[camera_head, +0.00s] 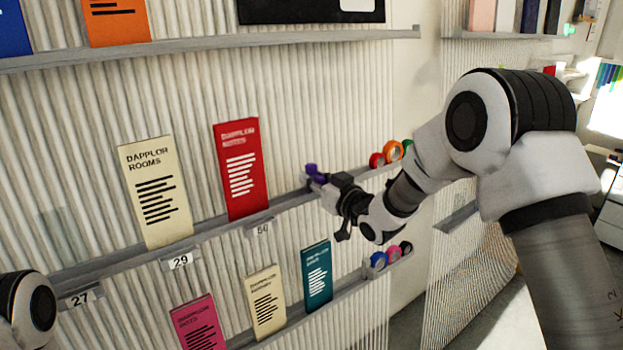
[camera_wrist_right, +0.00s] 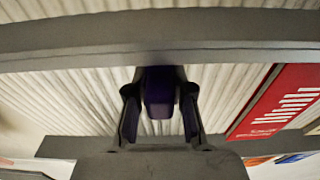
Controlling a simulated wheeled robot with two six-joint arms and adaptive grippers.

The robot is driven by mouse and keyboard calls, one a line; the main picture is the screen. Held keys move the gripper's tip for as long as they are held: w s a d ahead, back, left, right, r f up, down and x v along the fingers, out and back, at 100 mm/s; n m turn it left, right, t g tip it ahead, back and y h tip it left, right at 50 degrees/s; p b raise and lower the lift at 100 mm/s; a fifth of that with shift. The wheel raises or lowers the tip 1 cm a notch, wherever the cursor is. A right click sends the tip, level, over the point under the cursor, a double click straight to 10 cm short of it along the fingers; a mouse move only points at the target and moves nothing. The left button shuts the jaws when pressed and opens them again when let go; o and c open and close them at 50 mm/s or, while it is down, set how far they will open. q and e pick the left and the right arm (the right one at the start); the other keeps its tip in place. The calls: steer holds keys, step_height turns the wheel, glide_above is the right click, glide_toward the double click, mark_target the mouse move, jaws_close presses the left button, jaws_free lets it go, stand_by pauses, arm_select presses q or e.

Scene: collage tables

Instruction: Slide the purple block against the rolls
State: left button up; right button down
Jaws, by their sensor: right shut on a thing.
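The purple block (camera_head: 312,171) is at the middle ledge, just right of the red card. My right gripper (camera_head: 322,186) is at the ledge and shut on the block. In the right wrist view, the purple block (camera_wrist_right: 160,88) sits between the two fingers of my right gripper (camera_wrist_right: 160,108). On the same ledge, to the right of the block, stand the rolls: red (camera_head: 376,160), orange (camera_head: 392,151) and green (camera_head: 407,146). A clear gap separates the block from the red roll. My left gripper is not in view.
The red card (camera_head: 241,168) and a cream card (camera_head: 155,192) stand left of the block on the middle ledge (camera_head: 218,229). A lower ledge holds a teal card (camera_head: 316,275) and more rolls, including a blue one (camera_head: 378,261). An upper ledge (camera_head: 210,42) runs above.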

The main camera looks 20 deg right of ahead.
steer(key=w+d, duration=0.1)
steer(key=d, duration=0.3)
steer(key=w+d, duration=0.2)
steer(key=d, duration=0.2)
steer(key=w+d, duration=0.1)
steer(key=d, duration=0.3)
steer(key=shift+w+d+r, duration=0.1)
steer(key=shift+w+d, duration=0.15)
steer(key=shift+w, duration=0.05)
steer(key=c, duration=1)
jaws_free()
steer(key=shift+a, duration=0.1)
steer(key=v, duration=1.2)
